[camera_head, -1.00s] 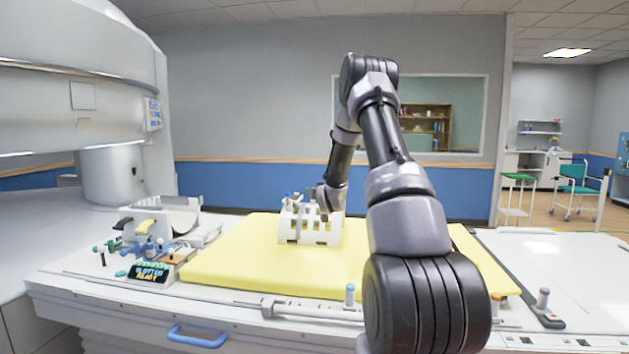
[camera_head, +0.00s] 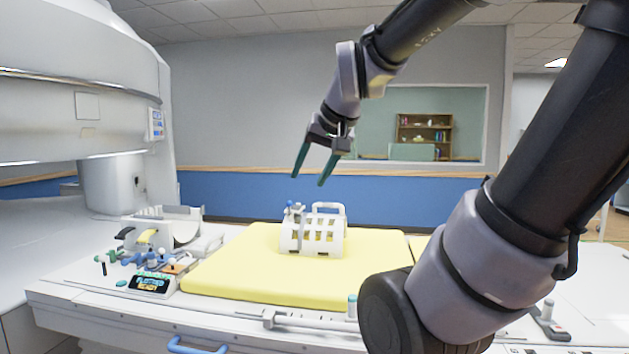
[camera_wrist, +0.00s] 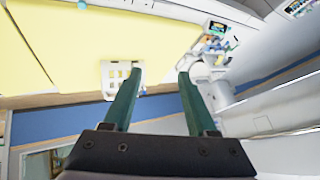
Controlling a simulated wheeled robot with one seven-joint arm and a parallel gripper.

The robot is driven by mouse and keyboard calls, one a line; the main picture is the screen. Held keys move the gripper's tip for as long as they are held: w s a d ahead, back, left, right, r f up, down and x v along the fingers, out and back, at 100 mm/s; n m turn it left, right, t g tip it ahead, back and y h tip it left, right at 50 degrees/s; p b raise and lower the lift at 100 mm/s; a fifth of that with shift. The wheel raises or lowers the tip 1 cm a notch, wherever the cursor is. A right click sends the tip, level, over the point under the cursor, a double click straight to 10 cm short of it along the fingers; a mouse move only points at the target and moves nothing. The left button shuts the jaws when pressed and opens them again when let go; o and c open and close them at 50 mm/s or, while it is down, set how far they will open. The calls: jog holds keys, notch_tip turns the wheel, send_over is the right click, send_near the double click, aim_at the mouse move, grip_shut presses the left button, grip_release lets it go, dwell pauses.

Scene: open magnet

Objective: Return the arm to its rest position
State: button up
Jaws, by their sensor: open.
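My gripper (camera_head: 310,182) is raised in the air above the far part of the table, in front of the blue and grey wall. Its two green fingers are apart with nothing between them. In the wrist view the gripper (camera_wrist: 153,78) also shows open and empty. A white slotted coil (camera_head: 312,236) with a handle stands on the yellow pad (camera_head: 240,277), below and apart from the gripper. The coil (camera_wrist: 107,78) also shows in the wrist view, partly hidden by a finger. My arm's large links cover the right of the head view.
The big white magnet (camera_head: 85,60) stands at the left. Several small tools and a lit display (camera_head: 152,283) lie on the table's left end. A rail with a knob (camera_head: 352,305) runs along the front edge. The air around the gripper is clear.

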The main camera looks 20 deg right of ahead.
jog(key=shift+g+y, duration=0.5)
jog(key=s, duration=0.1)
jog(key=s+a, duration=0.1)
jog(key=s, duration=0.1)
jog(key=s+f, duration=0.1)
jog(key=s, duration=0.1)
jog(key=shift+s+a, duration=0.2)
jog(key=shift+a, duration=0.1)
dwell(0.4)
